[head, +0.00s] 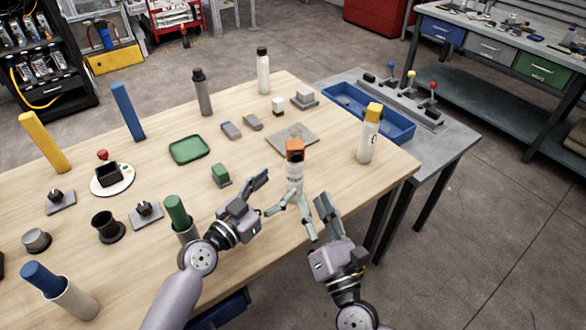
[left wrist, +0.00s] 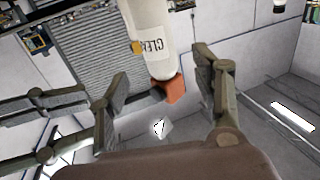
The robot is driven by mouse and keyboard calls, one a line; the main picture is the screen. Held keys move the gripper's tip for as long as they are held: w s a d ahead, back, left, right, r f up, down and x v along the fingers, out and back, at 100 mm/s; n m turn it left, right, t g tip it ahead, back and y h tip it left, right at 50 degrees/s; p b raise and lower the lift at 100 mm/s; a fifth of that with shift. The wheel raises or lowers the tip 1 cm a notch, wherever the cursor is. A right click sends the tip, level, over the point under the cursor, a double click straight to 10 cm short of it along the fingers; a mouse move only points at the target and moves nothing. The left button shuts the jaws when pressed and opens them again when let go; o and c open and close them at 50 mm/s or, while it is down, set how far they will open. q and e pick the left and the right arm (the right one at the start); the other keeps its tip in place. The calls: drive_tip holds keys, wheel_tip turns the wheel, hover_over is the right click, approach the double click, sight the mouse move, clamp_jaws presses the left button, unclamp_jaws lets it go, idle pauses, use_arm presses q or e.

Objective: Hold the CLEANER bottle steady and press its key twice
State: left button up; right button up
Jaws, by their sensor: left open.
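The CLEANER bottle (head: 293,183) is white with an orange top and stands upright near the table's front edge. In the left wrist view it appears inverted, with part of its label, "CLE", readable on the white body (left wrist: 149,35) above the orange top (left wrist: 174,88). My left gripper (head: 278,187) is open at the bottle's left; in the left wrist view its fingers (left wrist: 160,75) are on either side of the bottle's upper part. Contact cannot be told. My right gripper (head: 311,198) is open close to the bottle's front right, its fingers apart. The bottle's base is partly hidden.
A white bottle with a yellow top (head: 366,140) stands to the right. A grey plate (head: 292,138) lies behind the CLEANER bottle. A green block (head: 221,175) and a green-topped cylinder (head: 177,213) are near my left arm. A blue tray (head: 397,128) is on the side table.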

sight(289, 173)
use_arm(q)
drive_tip(key=x, duration=0.7)
drive_tip(key=shift+w+d, duration=0.2)
drive_tip(key=shift+w, duration=0.05)
drive_tip(key=shift+c, duration=0.5)
clamp_jaws()
use_arm(e)
clamp_jaws()
idle(1.2)
